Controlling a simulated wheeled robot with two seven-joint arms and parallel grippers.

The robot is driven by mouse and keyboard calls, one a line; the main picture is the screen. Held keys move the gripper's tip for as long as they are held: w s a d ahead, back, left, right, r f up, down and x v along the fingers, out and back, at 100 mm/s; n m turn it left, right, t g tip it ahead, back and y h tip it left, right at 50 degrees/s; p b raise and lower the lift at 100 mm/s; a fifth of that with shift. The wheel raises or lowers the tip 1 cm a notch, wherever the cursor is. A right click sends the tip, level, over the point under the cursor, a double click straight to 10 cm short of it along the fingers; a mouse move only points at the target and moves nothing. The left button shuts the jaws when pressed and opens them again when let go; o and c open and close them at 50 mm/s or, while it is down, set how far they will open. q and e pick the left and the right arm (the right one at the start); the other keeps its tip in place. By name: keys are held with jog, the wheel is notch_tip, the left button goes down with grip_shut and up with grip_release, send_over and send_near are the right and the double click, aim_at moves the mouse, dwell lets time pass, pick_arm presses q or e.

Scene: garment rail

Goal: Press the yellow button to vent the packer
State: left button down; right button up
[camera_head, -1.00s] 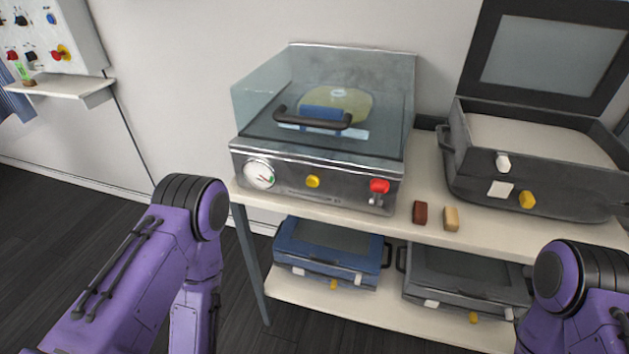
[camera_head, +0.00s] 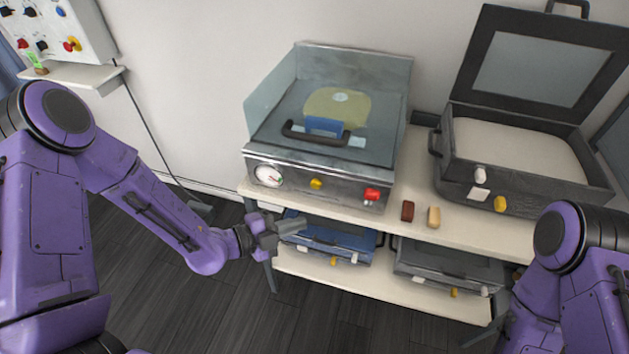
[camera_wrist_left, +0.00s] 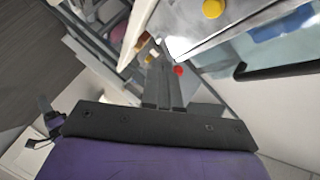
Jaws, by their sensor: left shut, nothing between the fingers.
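The packer (camera_head: 325,130) stands on the white table with its clear lid down and a dark handle across the front. A pale yellow-green item and a blue piece show through the lid. The yellow button (camera_head: 316,184) is on its front panel, between the round gauge (camera_head: 268,175) and a red knob (camera_head: 372,194). In the left wrist view the yellow button (camera_wrist_left: 212,9) is at the top edge. My left gripper (camera_head: 300,224) is shut and empty, below and a little left of the button, in front of the table edge. It is apart from the panel. My right gripper is not in view.
A dark open case (camera_head: 520,150) with a yellow knob stands right of the packer. A brown block (camera_head: 407,211) and a tan block (camera_head: 433,217) lie on the table. Closed blue (camera_head: 330,240) and grey (camera_head: 450,265) cases sit on the lower shelf. A control box hangs at upper left.

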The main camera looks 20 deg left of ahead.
aim_at(316, 184)
pick_arm(q)
jog(key=w+b, duration=0.1)
jog(key=w, duration=0.8)
jog(key=shift+d, duration=0.15)
jog(key=shift+s, duration=0.1)
jog(key=shift+f, duration=0.1)
dwell(1.7)
jog(key=shift+w+b, duration=0.4)
jog(key=shift+w, duration=0.05)
